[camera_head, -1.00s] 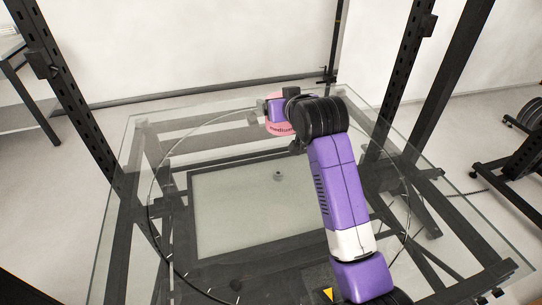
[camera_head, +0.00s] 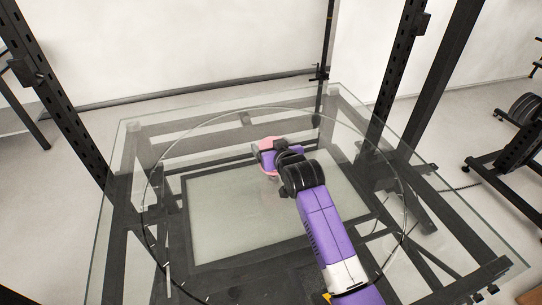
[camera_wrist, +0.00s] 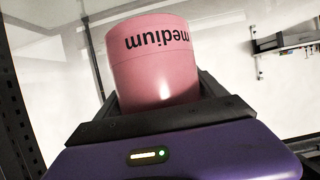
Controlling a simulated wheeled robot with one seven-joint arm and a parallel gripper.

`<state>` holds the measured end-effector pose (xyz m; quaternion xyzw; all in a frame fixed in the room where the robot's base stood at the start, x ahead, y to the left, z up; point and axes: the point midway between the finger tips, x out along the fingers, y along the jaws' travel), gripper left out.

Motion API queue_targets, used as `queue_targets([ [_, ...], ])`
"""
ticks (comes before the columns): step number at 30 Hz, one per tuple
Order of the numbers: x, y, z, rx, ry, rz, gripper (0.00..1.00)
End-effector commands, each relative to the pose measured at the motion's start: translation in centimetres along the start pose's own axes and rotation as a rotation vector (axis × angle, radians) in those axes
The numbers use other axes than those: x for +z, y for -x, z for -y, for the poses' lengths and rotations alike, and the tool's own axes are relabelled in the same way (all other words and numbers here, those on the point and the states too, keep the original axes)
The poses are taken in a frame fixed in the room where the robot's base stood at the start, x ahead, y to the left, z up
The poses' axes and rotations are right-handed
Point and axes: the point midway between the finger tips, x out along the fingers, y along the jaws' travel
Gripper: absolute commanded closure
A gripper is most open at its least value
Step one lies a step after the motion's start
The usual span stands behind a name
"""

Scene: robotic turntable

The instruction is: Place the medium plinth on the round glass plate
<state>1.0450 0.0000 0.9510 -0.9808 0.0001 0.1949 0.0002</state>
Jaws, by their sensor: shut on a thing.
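The medium plinth (camera_head: 268,144) is a pink cylinder, mostly hidden behind my gripper in the head view. In the wrist view the plinth (camera_wrist: 153,62) carries the word "medium" and sits between my fingers. My gripper (camera_head: 273,155) is shut on it, over the far middle part of the round glass plate. The round glass plate (camera_head: 215,121) is clear, with a thin circular rim, set on a larger glass top. I cannot tell whether the plinth touches the glass.
The square glass top (camera_head: 112,215) rests on a dark metal frame. Dark perforated uprights (camera_head: 67,130) stand at the left and right corners. A rack with black discs (camera_head: 524,108) stands at the far right. The plate's surface around the plinth looks clear.

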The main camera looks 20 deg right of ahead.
Motion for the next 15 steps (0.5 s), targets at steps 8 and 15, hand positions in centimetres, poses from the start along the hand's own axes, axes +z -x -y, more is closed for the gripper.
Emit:
queue_targets([
  [8, 3.1, -1.3, 0.0, 0.000, 0.000, 0.002, 0.68],
  [15, 4.1, -1.7, 0.0, 0.000, 0.000, -0.001, 0.68],
])
